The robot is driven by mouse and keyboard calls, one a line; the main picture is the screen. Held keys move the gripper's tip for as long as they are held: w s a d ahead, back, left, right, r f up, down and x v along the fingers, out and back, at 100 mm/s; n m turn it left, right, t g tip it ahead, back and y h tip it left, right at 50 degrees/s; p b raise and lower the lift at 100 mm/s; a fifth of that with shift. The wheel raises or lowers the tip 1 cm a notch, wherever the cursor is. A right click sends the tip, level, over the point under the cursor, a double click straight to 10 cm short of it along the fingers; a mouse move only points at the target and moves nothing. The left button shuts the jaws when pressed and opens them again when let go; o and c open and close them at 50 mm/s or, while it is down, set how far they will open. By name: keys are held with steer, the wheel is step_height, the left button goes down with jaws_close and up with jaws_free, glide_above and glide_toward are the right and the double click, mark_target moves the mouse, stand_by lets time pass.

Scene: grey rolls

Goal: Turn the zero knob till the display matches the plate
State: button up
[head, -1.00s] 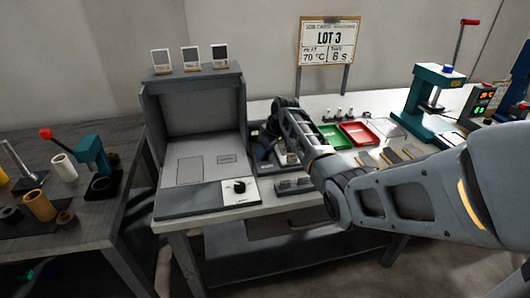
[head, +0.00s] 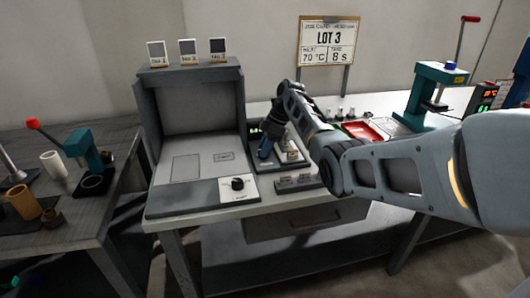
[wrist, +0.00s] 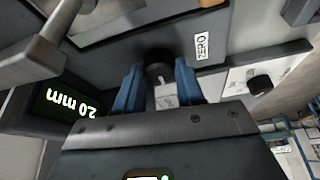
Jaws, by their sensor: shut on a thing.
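The black zero knob (wrist: 158,65) is between the two blue fingers of my gripper (wrist: 160,84) in the wrist view, next to a white ZERO label (wrist: 203,46). My gripper is shut on the knob; its fingers hide part of the knob's sides. A dark display (wrist: 66,103) at the left shows green-white figures, seen upside down, that look like 2.0 mm. A small white tag (wrist: 166,97) shows between the fingers, its writing too small to read. In the head view my gripper (head: 265,146) is over the dark device beside the grey booth. I cannot tell which plate is meant.
A second black knob (head: 238,184) is on the booth's white panel. A LOT 3 sign (head: 328,42) reads 70 °C and 8 s. A red tray (head: 362,131) and a teal press (head: 438,90) stand right. A grey bar (wrist: 50,45) crosses the wrist view's upper left.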

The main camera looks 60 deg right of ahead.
steer(key=shift+n+b, duration=0.3)
steer(key=shift+n, duration=0.2)
steer(key=o, duration=1)
steer(key=shift+o, duration=0.2)
steer(key=v, duration=0.7)
steer(key=shift+d+r, duration=0.2)
steer(key=shift+r, duration=0.2)
